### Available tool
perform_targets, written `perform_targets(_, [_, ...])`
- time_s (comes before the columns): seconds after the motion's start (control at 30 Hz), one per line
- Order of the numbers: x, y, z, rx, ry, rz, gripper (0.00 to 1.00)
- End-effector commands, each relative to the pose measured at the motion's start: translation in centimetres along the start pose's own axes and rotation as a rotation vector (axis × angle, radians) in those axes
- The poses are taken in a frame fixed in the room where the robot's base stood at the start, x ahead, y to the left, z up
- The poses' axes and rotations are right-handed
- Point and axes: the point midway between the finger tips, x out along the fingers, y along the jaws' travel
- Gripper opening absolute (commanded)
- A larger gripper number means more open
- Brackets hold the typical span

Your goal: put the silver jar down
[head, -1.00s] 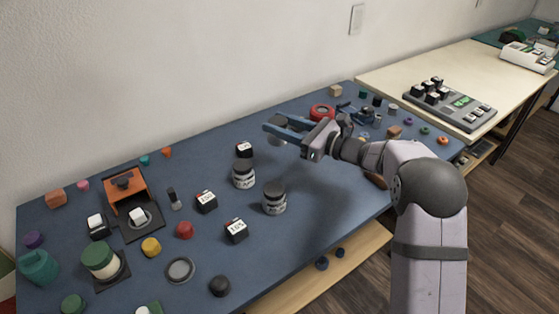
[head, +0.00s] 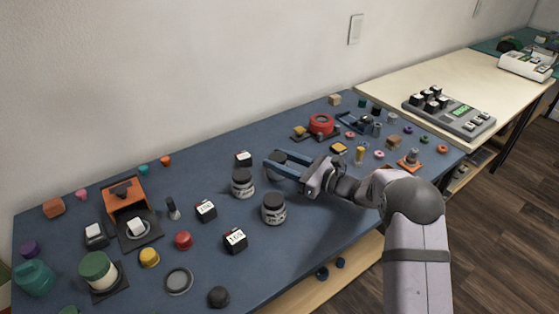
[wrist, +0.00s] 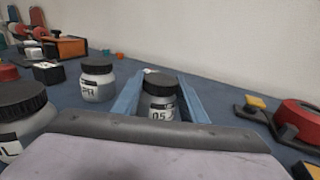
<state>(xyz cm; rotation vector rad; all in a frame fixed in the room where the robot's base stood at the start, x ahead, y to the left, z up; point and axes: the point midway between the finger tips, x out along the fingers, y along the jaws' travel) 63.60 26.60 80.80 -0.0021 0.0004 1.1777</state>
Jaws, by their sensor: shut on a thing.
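The silver jar (wrist: 160,103), with a dark lid and a label ending in "05", sits between the two blue fingers of my gripper (wrist: 160,92) in the wrist view. In the head view, its dark lid (head: 279,157) shows between the fingers of my gripper (head: 272,163), low over the blue mat (head: 330,222). The fingers hide most of its body there. My gripper is shut on the jar, which looks upright. I cannot tell whether its base touches the mat.
Two similar jars with dark lids (head: 242,183) (head: 274,208) stand just left of and in front of my gripper. A black-and-white block (head: 243,159) lies behind them. A red round part (head: 321,124) is at the back right. Some bare mat lies around the held jar.

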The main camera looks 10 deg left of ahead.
Motion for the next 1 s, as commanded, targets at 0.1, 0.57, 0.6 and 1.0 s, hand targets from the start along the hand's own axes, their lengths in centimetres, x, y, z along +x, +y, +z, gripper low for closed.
perform_targets(0.1, [0.0,0.0,0.1,-0.002,-0.003,0.000,0.04])
perform_targets(0.57, [0.0,0.0,-0.2,-0.001,-0.001,0.000,0.57])
perform_targets(0.6, [0.0,0.0,-0.2,-0.001,-0.001,0.000,0.57])
perform_targets(1.0, [-1.8,-0.1,0.0,0.000,0.000,-0.001,0.57])
